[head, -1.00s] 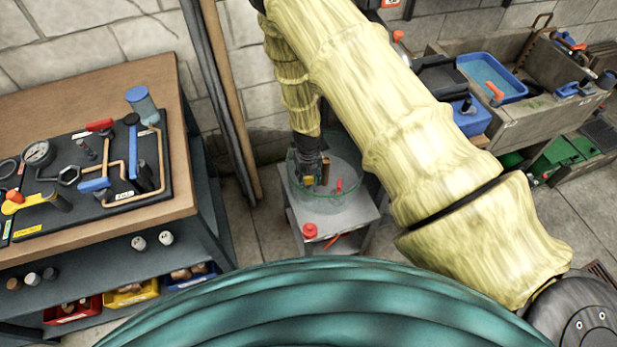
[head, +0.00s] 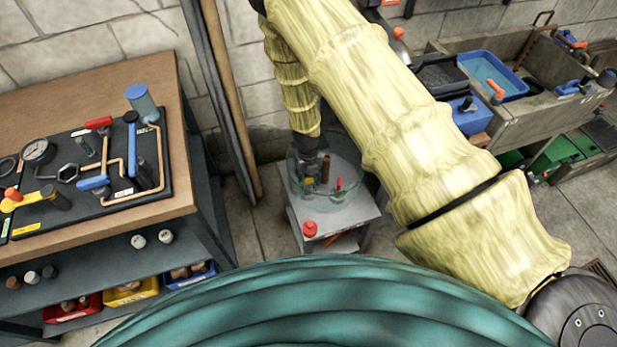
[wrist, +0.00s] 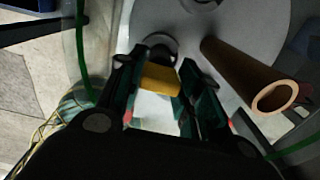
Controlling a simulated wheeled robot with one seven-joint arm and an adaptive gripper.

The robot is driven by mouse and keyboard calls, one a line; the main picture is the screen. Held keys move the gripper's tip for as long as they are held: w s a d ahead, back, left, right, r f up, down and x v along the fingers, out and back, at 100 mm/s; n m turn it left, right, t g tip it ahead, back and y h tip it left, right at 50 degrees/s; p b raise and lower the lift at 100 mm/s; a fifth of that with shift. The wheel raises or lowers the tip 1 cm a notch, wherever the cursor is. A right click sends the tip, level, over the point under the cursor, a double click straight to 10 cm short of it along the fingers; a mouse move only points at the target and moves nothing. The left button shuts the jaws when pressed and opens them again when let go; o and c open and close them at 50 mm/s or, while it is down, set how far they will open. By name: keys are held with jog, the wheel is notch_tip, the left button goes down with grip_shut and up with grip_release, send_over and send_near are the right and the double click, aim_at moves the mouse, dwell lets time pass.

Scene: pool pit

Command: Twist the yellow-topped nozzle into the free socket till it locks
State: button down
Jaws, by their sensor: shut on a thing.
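The yellow-topped nozzle (wrist: 159,79) shows in the wrist view between my gripper's fingers (wrist: 160,95). My gripper is shut on its yellow top and points down inside a clear round tank. A dark round ring (wrist: 160,45) lies just beyond the yellow top; I cannot tell whether it is the socket or part of the nozzle. How far the nozzle is seated cannot be seen.
A brown pipe (wrist: 245,73) with an open end stands close right of my gripper in the wrist view. A red-handled item (head: 339,184) is in the tank. A workbench (head: 150,72) is at left.

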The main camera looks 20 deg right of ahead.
jog(key=shift+f, duration=0.35)
dwell(0.3)
jog(key=n, duration=0.5)
jog(key=shift+n, duration=0.3)
jog(key=n, duration=0.3)
jog(key=shift+b, duration=0.3)
jog(key=n, duration=0.4)
jog(key=c, duration=0.9)
grip_release()
jog(key=shift+f, duration=0.1)
